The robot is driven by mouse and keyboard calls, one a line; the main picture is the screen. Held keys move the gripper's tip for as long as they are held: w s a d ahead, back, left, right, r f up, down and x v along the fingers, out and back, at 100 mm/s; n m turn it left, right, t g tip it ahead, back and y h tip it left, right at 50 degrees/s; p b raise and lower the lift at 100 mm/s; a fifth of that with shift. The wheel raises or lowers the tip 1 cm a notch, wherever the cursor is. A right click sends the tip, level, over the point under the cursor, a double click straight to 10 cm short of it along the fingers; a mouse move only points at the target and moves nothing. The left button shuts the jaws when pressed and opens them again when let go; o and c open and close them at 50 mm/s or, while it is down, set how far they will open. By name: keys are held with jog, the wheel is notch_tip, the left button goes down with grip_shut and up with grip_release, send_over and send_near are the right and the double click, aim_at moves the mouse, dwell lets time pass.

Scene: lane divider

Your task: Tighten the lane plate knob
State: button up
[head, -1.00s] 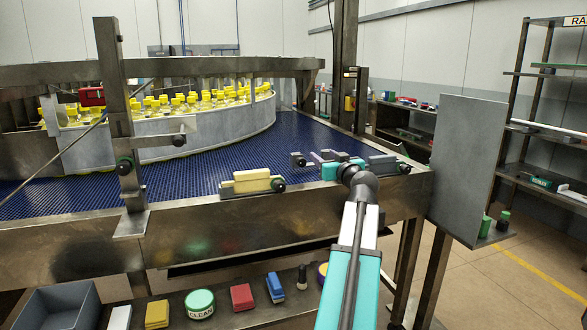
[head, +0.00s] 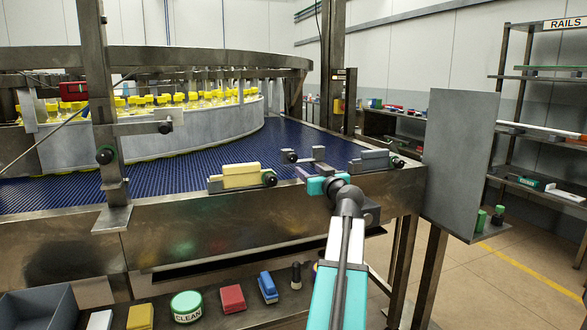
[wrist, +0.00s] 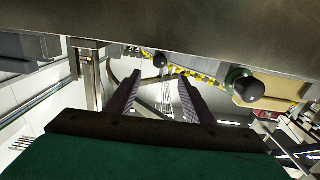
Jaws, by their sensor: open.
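Several black knobs are in the head view, and I cannot tell which is the lane plate knob. One black knob (head: 269,178) sits at the right end of a yellow block (head: 240,175) on the conveyor rail. Another small knob (head: 291,157) is on a grey bar over the blue belt. A third knob (head: 398,162) is beside a grey block (head: 373,160). My gripper (wrist: 158,88) is open and empty in the wrist view, its two fingers apart. A green-collared black knob (wrist: 245,88) lies right of the fingers, outside them. A smaller knob (wrist: 160,60) appears between and beyond them.
A steel post (head: 102,110) with knobs stands at the left of the rail. A grey panel (head: 458,160) stands at the right end. A lower shelf holds a grey bin (head: 38,312), a green tin (head: 186,305) and coloured blocks. The blue belt (head: 200,165) is mostly clear.

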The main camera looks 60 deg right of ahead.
aim_at(293, 160)
jog(key=shift+w+d, duration=0.1)
dwell(0.4)
jog(key=shift+x, duration=6.75)
jog(key=c, duration=1.1)
jog(key=shift+o, duration=0.2)
jog(key=shift+w+m, duration=0.1)
jog(key=shift+m, duration=1.5)
